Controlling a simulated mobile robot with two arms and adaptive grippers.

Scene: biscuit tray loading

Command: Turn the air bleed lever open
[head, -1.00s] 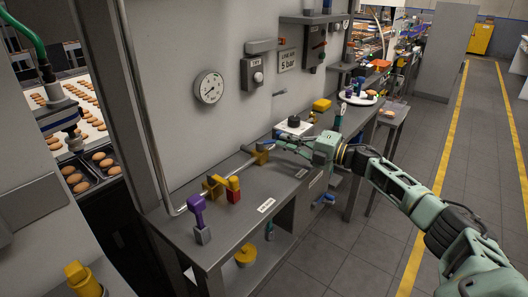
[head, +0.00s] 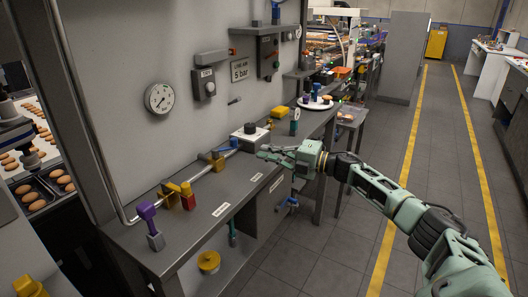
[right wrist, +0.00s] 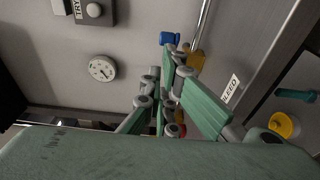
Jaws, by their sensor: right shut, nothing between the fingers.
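A blue lever handle (head: 234,143) stands on the pipe along the back of the grey bench, beside a yellow fitting (head: 214,158). In the right wrist view the blue handle (right wrist: 170,38) is just past my fingertips, and the BLEED label (right wrist: 230,88) lies on the bench nearby. I take this blue handle for the air bleed lever. My right gripper (head: 262,154) is shut and empty over the bench, a little right of the blue handle and apart from it. Its fingers partly hide the yellow fitting in the right wrist view. My left gripper is out of view.
A white box with a black knob (head: 250,138) stands behind my right gripper. A gauge (head: 158,98) hangs on the wall. The aisle at right is clear.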

